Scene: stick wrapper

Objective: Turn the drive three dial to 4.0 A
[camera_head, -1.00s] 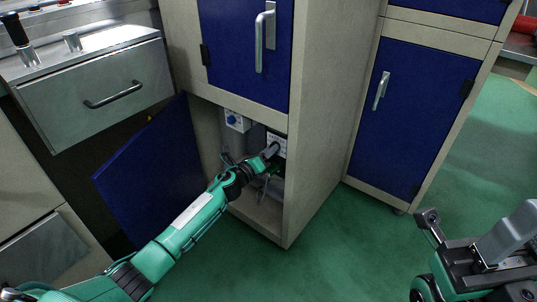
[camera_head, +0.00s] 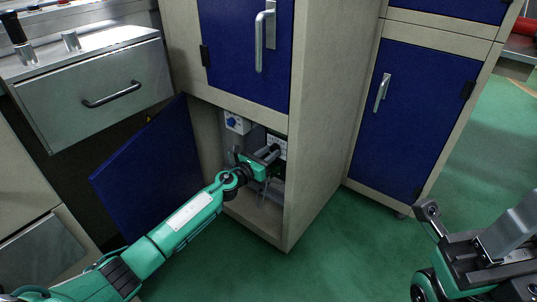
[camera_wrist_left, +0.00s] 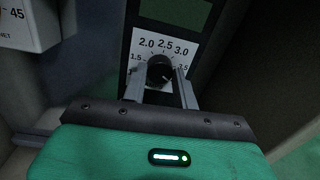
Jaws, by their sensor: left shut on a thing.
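The drive three dial (camera_wrist_left: 159,69) is a round black knob on a white plate, with 1.5, 2.0, 2.5, 3.0 and 3.5 showing around it. The pale mark on it seems to point to the lower right, near or past 3.5; no 4.0 shows. My left gripper (camera_wrist_left: 160,86) is shut on the knob, one finger on each side. In the head view my left gripper (camera_head: 272,153) reaches into the open lower cabinet at the white dial panel (camera_head: 279,142). The knob is hidden there. My right gripper (camera_head: 465,235) is at the lower right, away from the cabinet.
A blue door (camera_head: 150,175) stands open left of the cabinet. A second box with a blue knob (camera_head: 234,121) is on the inner wall, left of the gripper. The cabinet side wall (camera_head: 315,150) is close on the right. Green floor (camera_head: 350,240) is clear ahead.

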